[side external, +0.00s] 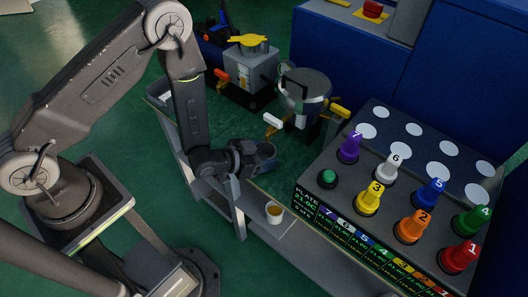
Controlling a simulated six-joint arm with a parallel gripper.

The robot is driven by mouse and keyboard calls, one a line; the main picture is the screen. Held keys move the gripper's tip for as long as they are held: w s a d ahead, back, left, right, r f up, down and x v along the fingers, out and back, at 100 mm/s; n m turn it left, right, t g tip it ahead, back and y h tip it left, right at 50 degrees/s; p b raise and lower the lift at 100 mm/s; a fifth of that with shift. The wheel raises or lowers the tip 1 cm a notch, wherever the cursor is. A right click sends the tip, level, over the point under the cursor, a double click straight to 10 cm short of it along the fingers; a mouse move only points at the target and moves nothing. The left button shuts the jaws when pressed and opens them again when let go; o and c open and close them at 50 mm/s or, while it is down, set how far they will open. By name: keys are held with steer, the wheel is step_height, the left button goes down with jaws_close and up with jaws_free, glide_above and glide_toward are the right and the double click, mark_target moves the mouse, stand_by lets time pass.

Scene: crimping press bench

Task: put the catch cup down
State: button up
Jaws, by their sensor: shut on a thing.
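My gripper (262,156) is at the left edge of the green bench top, left of the numbered rack, in the side external view. It is shut on a small dark thing, taken as the catch cup; its outline merges with the dark fingers, so its shape and tilt are unclear. I cannot tell whether it touches the bench. A separate small white cup (274,212) with amber contents stands upright on the grey ledge below and right of my gripper, apart from it.
A grey rack (331,203) with numbered coloured pegs fills the right. A round-topped machine (305,92) and a grey boxy machine (249,72) stand behind my gripper. Bare green bench top (292,165) lies between my gripper and the rack. Blue cabinets (350,55) close off the back.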

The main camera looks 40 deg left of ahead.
steer(key=shift+f, duration=0.1)
steer(key=o, duration=0.9)
steer(key=shift+o, duration=0.2)
